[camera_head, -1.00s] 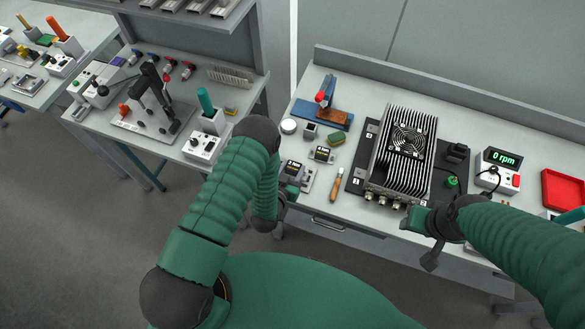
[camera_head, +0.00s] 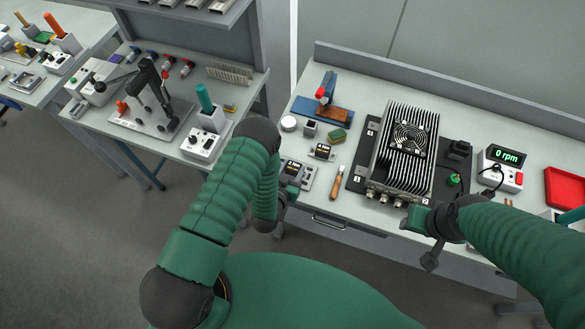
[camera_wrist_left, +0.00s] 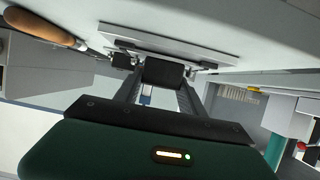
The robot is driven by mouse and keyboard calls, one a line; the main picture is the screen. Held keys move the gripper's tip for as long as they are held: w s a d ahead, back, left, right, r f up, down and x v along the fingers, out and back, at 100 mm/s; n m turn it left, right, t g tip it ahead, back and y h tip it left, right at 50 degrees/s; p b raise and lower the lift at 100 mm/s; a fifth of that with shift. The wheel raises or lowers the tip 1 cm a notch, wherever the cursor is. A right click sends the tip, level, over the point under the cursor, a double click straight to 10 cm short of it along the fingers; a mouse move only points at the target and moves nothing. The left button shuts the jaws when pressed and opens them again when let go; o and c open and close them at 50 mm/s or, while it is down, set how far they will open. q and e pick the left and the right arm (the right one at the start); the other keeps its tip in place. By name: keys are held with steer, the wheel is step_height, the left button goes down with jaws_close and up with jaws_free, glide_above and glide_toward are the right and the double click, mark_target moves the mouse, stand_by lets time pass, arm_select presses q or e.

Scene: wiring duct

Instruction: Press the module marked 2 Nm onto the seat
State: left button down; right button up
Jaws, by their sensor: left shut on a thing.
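A dark module with a small label (camera_head: 293,168) is at the grey seat plate (camera_head: 307,182) near the bench's front edge. Its marking is too small to read surely. My left gripper (camera_head: 289,187) reaches it from the front and is shut on it. In the left wrist view, the two fingers (camera_wrist_left: 163,78) close around the dark module (camera_wrist_left: 165,70), right by the pale plate. I cannot tell whether it is fully down on the seat. A second labelled module (camera_head: 322,152) stands behind it. My right gripper (camera_head: 416,218) is by the finned unit's front corner; its jaws are unclear.
An orange-handled tool (camera_head: 337,182) lies just right of the seat plate. The finned unit with a fan (camera_head: 407,150) fills the bench middle.

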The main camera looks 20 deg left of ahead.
arm_select(q)
steer(key=c, duration=0.6)
jaws_free()
steer(key=shift+f, duration=0.1)
steer(key=p+v, duration=0.9)
steer(key=v, duration=0.7)
steer(key=shift+s+p, duration=0.4)
